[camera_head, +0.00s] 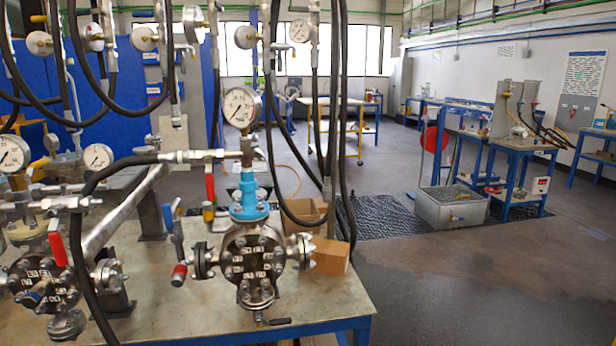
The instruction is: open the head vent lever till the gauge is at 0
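A flanged steel vessel (252,262) with a blue neck (248,197) stands on the bench. A round white pressure gauge (240,107) rises above its neck; its dark needle shows, but the reading is too small to tell. A red lever (210,187) hangs down from the pipe fitting left of the neck. A blue lever (168,218) stands at the vessel's left side, above a red-ended fitting (179,271). Which of these is the head vent lever is not clear from this view. Neither of my grippers is in view.
A second vessel (45,285) with a red lever (57,246) and gauges stands at left. Black hoses (340,120) hang in front of and behind the fittings. Cardboard boxes (329,256) sit right of the vessel. The floor (470,285) at right is mostly clear.

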